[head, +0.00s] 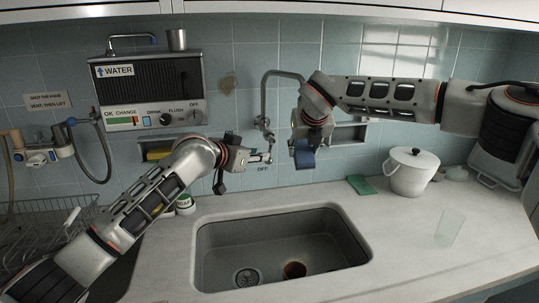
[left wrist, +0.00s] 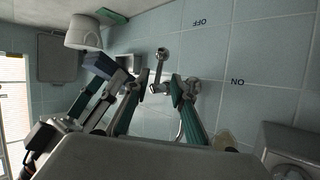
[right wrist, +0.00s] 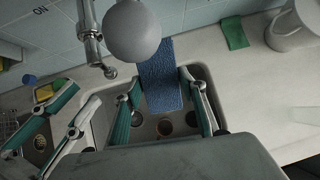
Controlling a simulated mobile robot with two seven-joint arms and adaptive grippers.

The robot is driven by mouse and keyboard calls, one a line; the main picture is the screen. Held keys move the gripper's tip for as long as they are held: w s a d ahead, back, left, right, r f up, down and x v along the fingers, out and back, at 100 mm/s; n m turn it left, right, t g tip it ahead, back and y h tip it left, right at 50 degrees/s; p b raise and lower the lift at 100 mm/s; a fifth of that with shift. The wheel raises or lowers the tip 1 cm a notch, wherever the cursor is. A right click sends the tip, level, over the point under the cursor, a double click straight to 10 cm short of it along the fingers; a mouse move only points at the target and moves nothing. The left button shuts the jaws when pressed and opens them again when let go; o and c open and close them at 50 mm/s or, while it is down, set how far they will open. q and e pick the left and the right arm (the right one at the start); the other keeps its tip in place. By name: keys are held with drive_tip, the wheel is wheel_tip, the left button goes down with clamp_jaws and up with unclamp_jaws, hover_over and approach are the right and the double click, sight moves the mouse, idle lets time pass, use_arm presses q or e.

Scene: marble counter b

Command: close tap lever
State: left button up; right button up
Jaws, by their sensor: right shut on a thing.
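The chrome tap (head: 264,100) stands at the wall behind the sink. In the left wrist view, its lever (left wrist: 159,68) shows between and just beyond my left fingers, its free end toward the OFF-label side of the picture. My left gripper (left wrist: 160,90) is open, its fingers apart on either side; I cannot tell whether either touches. It also shows beside the tap in the head view (head: 262,158). My right gripper (right wrist: 163,92) is shut on a blue sponge-like block (right wrist: 160,75), held in the air right of the tap.
The sink (head: 282,225) lies below both grippers. A white lidded pot (head: 411,172), a green cloth (head: 361,185) and a clear glass (head: 449,228) are on the right counter. A dish rack (head: 35,240) stands left. The water panel (head: 150,85) is on the wall.

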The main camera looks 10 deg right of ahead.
use_arm(q)
drive_tip(key=x, duration=0.7)
drive_tip(key=shift+r, duration=0.15)
drive_tip(key=shift+w+d+f, duration=0.3)
drive_tip(key=shift+w+f, duration=0.05)
drive_tip(key=shift+w, duration=0.05)
clamp_jaws()
drive_tip(key=shift+f, duration=0.1)
